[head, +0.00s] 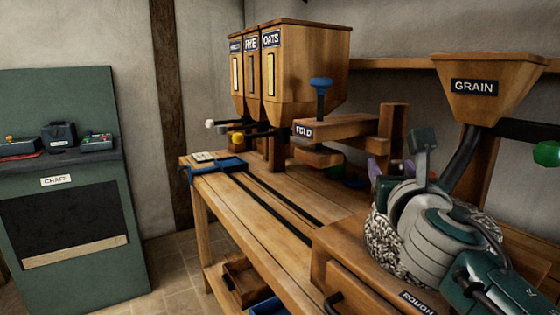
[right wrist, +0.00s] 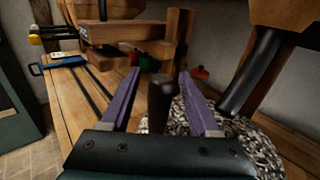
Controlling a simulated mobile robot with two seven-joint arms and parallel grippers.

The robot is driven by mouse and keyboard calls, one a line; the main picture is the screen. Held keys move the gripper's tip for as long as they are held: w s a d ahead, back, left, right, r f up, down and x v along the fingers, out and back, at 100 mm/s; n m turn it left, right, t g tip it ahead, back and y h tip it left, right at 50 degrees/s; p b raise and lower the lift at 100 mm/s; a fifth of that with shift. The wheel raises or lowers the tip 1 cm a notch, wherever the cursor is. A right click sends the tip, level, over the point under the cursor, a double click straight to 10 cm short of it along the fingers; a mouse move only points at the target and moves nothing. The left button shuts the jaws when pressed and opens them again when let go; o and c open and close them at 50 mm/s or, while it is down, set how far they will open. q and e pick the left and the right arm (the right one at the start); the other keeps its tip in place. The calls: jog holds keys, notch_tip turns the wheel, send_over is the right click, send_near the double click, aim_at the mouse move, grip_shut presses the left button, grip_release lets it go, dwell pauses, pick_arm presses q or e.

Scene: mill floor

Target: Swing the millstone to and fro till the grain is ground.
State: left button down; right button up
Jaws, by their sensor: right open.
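The speckled grey millstone (head: 383,245) sits on the right of the bench, largely hidden by my right arm. It also shows in the right wrist view (right wrist: 262,150). A dark upright handle (right wrist: 160,100) stands between the purple fingers of my right gripper (right wrist: 158,72), with space visible on both sides. The right gripper is open; in the head view its purple fingers (head: 391,166) show above the stone. The wooden hopper marked GRAIN (head: 505,68) stands above right, its dark spout (head: 463,160) slanting down towards the stone. Grain is not clearly visible. My left gripper is out of view.
A wooden press marked FOLD (head: 345,126) with a blue knob stands behind the stone. Labelled hoppers (head: 310,65) stand farther back. A drawer marked ROUGH (head: 365,285) is in front. A green CHAFF cabinet (head: 55,185) is left. The bench middle (head: 235,205) is mostly clear.

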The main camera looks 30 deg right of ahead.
jog(key=shift+w+d, duration=0.35)
jog(key=shift+w, duration=0.1)
grip_shut()
dwell(1.2)
